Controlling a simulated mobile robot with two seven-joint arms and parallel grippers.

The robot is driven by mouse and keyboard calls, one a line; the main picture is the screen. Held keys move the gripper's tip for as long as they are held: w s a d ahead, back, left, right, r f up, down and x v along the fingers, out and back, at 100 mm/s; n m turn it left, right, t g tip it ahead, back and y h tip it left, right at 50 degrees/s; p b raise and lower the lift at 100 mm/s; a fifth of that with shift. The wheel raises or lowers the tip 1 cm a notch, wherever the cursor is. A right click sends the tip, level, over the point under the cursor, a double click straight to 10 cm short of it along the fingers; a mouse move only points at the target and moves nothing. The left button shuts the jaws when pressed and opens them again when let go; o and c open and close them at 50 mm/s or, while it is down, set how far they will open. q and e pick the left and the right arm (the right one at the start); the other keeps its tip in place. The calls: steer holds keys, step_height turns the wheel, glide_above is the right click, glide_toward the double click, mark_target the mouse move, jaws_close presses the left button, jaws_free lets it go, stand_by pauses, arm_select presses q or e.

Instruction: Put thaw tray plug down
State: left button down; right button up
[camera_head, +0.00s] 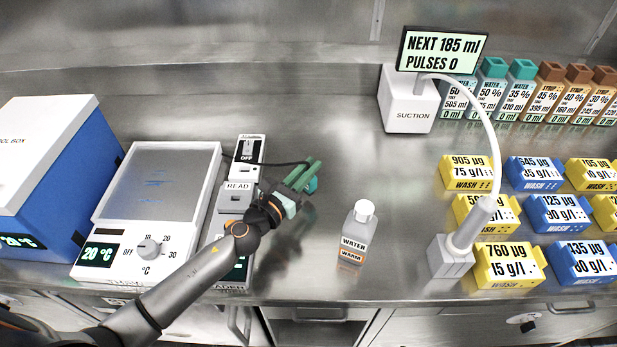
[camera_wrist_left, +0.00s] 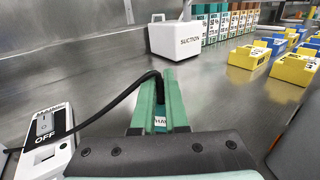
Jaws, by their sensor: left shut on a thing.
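My left gripper (camera_head: 308,173) reaches in from the left over the bench, right of the switch box and reader. Its green fingers are shut on the thaw tray plug (camera_head: 312,186), a small teal piece mostly hidden between them. In the left wrist view the plug (camera_wrist_left: 160,120) shows a white label, partly covered, between the fingers (camera_wrist_left: 161,95). A black cable runs from it to the left. The thaw tray (camera_head: 163,180) is a white unit with a clear plate, a dial and a 20 °C display. I cannot tell whether the plug touches the bench. My right gripper is not in view.
A white switch box (camera_head: 249,150) marked OFF stands behind the reader (camera_head: 238,197). A water bottle (camera_head: 358,232) stands right of my gripper. The suction unit (camera_head: 408,105) and yellow and blue wash blocks (camera_head: 512,265) are further right. Bare bench lies behind the bottle.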

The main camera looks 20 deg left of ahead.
arm_select(q)
steer(key=shift+f, duration=0.5)
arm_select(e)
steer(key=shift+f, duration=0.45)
arm_select(q)
steer(key=shift+f+b, duration=0.55)
steer(key=shift+b, duration=0.05)
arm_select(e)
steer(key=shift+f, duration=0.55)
arm_select(q)
steer(key=shift+f, duration=0.1)
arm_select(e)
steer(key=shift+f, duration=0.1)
arm_select(q)
steer(key=c, duration=0.9)
jaws_free()
steer(key=shift+c, duration=0.2)
